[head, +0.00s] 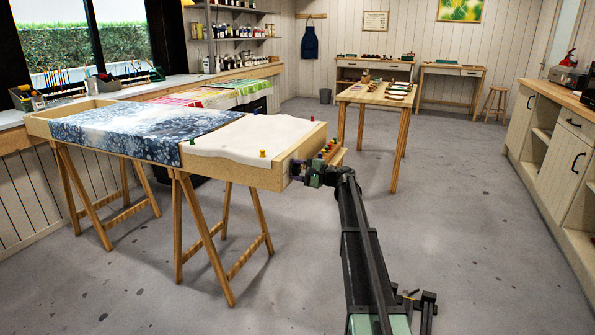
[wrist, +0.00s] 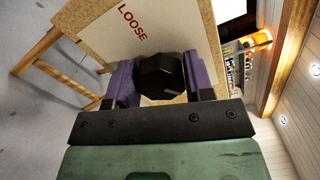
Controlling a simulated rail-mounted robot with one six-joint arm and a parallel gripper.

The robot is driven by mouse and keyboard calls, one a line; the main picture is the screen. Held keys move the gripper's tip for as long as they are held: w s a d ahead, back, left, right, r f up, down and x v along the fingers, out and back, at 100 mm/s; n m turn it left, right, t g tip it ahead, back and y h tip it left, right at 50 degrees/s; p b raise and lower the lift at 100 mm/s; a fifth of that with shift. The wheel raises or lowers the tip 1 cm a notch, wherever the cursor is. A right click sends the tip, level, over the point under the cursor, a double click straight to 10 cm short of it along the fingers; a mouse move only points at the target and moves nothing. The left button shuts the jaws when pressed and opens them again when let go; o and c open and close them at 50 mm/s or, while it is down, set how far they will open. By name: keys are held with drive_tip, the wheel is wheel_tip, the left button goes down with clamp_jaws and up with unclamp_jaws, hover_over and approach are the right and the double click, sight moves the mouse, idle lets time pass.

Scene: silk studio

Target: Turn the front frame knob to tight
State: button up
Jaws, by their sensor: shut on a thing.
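The wooden silk frame (head: 262,180) stands on trestle legs in the head view, with white silk and blue patterned silk stretched over it. The black front frame knob (wrist: 160,75) sits on the frame's end face in the wrist view. My gripper (wrist: 160,82) is shut on the knob, with a purple finger on either side of it. In the head view my gripper (head: 300,170) is at the frame's near right end, where the knob is mostly hidden. A white label (wrist: 145,30) reading LOOSE in red shows beside the knob. No other word on the label is visible.
Colored pins (head: 262,153) stand along the white silk's edge. A wooden table (head: 378,95) with small items stands behind the frame. A cabinet counter (head: 560,95) runs along the right wall. The grey floor between is clear.

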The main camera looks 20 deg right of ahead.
drive_tip(key=m, duration=0.3)
drive_tip(key=shift+m, duration=0.3)
drive_tip(key=shift+r+m, duration=0.1)
drive_tip(key=shift+m, duration=1.7)
drive_tip(key=o, duration=0.9)
drive_tip(key=shift+d, duration=0.1)
drive_tip(key=shift+o, duration=0.2)
drive_tip(key=v, duration=1)
drive_tip(key=shift+s+d, duration=0.25)
drive_tip(key=shift+s, duration=0.05)
